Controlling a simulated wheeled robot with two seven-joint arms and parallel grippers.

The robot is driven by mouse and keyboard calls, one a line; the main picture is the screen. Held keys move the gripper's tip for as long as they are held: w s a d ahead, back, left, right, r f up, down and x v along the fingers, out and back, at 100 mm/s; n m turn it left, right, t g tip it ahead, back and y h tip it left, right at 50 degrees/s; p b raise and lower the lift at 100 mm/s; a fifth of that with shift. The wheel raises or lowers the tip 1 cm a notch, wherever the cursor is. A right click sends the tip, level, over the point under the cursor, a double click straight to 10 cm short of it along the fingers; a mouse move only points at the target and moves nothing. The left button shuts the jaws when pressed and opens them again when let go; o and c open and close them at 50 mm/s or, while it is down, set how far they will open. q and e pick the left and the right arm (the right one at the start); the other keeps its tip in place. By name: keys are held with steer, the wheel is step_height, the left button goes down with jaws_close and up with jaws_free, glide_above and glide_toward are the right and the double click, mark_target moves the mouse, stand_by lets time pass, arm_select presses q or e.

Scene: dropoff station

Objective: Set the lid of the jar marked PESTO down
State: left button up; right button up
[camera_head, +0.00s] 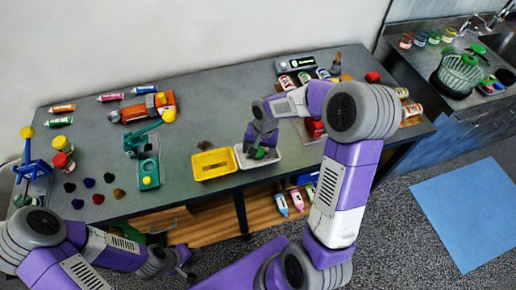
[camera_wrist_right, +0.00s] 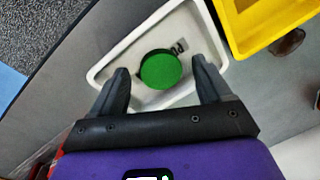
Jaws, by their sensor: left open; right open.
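A round green lid (camera_wrist_right: 160,70) lies in a white tray (camera_wrist_right: 112,72), over a partly hidden label on the tray floor. My right gripper (camera_wrist_right: 160,66) is open, with one finger on each side of the lid and gaps showing. In the head view the lid (camera_head: 260,153) shows below my right gripper (camera_head: 262,147), in the white tray (camera_head: 243,163) on the bench. My left gripper (camera_head: 186,264) is open and empty, low in front of the bench. I cannot make out a jar marked PESTO.
A yellow tray (camera_head: 213,164) stands just left of the white one. Several jars stand behind and to the right.

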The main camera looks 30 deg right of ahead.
mark_target(263, 154)
arm_select(q)
step_height(263, 154, up, 3)
steer(key=shift+f+p, duration=0.2)
steer(key=shift+p, duration=0.95)
arm_select(e)
step_height(263, 154, up, 12)
steer(key=s+d, duration=0.1)
steer(key=shift+f, duration=0.2)
steer(key=shift+d, duration=0.1)
